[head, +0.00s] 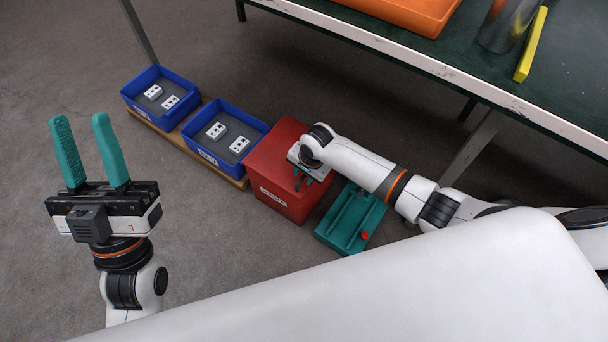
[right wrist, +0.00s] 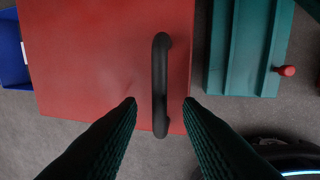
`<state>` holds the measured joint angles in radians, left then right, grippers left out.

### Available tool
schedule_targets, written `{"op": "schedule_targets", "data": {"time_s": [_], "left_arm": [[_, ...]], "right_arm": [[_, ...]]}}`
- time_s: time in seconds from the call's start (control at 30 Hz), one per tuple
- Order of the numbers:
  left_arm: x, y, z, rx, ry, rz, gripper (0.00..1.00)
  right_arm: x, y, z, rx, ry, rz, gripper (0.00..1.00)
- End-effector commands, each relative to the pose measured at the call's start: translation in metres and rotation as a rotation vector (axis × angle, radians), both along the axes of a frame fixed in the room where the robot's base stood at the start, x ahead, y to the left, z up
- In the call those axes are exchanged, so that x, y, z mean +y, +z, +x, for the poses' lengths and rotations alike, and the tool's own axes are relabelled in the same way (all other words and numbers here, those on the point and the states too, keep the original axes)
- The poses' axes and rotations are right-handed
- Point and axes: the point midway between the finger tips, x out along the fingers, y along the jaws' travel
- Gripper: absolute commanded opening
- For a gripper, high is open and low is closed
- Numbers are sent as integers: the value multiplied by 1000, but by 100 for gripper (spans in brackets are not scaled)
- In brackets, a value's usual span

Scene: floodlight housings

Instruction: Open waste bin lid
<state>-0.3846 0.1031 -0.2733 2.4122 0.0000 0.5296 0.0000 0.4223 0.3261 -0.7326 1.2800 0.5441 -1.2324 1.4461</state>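The red waste bin (head: 280,172) stands on the floor with its lid down and a white label on its front. In the right wrist view its red lid (right wrist: 95,65) carries a black bar handle (right wrist: 160,85). My right gripper (right wrist: 160,108) is above the lid, its two fingers open on either side of the handle's near part, with gaps showing. In the head view the right gripper (head: 303,180) partly hides the lid, and the handle cannot be made out. My left gripper (head: 88,145) is open and empty, raised over bare floor at the left.
Two blue bins (head: 160,72) (head: 262,128) with white parts stand left of the waste bin on a wooden board (head: 168,133). A teal tray (head: 340,232) with a red knob lies close on its right. A dark green worktable (head: 460,55) is behind.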

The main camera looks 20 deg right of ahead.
Motion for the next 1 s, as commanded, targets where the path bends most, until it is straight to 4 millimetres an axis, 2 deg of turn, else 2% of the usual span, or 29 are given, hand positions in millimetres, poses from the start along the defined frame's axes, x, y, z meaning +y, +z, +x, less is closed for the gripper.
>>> {"op": "schedule_targets", "data": {"time_s": [0.37,0.5,0.57,0.9,1.0], "left_arm": [[1,2,-4,-27,-1,-8,36],[1,2,-4,-27,-1,-8,36],[1,2,-4,-27,-1,-8,36],[0,3,-3,-20,-1,-6,36],[-1,0,5,32,2,10,36]], "right_arm": [[0,-2,1,0,0,0,31],[0,-2,0,0,0,0,8],[0,-2,0,0,0,0,0],[0,-1,0,0,0,-1,0],[0,0,0,2,-1,-4,0]]}}
